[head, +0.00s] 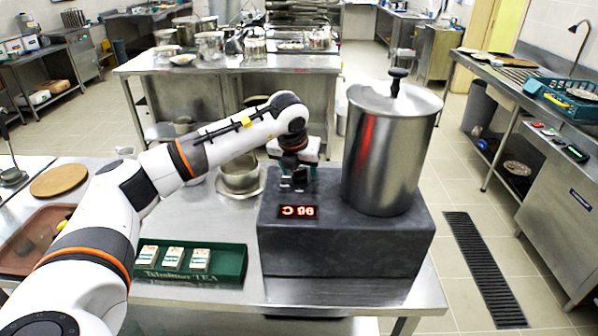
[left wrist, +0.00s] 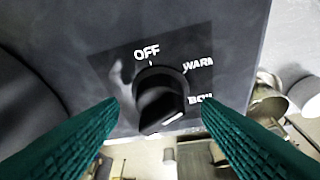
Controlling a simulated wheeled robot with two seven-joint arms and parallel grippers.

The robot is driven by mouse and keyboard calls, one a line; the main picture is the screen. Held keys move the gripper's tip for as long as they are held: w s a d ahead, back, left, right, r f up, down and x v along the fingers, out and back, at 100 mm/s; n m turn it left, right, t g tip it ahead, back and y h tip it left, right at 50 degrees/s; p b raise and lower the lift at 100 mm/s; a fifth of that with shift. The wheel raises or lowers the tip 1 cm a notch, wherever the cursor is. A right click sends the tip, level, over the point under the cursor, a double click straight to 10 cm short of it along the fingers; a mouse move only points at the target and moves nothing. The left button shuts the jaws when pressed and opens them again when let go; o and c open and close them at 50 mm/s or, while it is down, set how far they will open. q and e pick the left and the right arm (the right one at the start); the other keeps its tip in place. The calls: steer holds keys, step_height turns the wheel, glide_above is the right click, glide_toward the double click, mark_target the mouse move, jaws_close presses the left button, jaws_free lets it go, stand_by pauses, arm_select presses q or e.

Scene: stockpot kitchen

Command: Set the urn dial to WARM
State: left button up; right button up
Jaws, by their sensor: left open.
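The urn is a tall steel cylinder (head: 385,150) with a lid and black knob, standing on a dark grey base (head: 345,240). Its black dial (left wrist: 160,98) shows in the left wrist view, with OFF above it, WARM at upper right and BOIL at right. A white mark (left wrist: 172,118) on the dial's lower right lies closest to BOIL among the labels. My left gripper (head: 293,183) is at the base's far left part. Its green fingers (left wrist: 160,125) are open, one on each side of the dial, with gaps visible. The dial is hidden in the head view.
A red display (head: 298,212) on the base reads about 96 C. A green tea box (head: 190,262) lies left of the base on the steel table (head: 350,295). A steel pot (head: 240,178) stands behind, near my left forearm.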

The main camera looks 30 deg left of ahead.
arm_select(q)
steer(key=b+v, duration=0.2)
steer(key=v, duration=0.9)
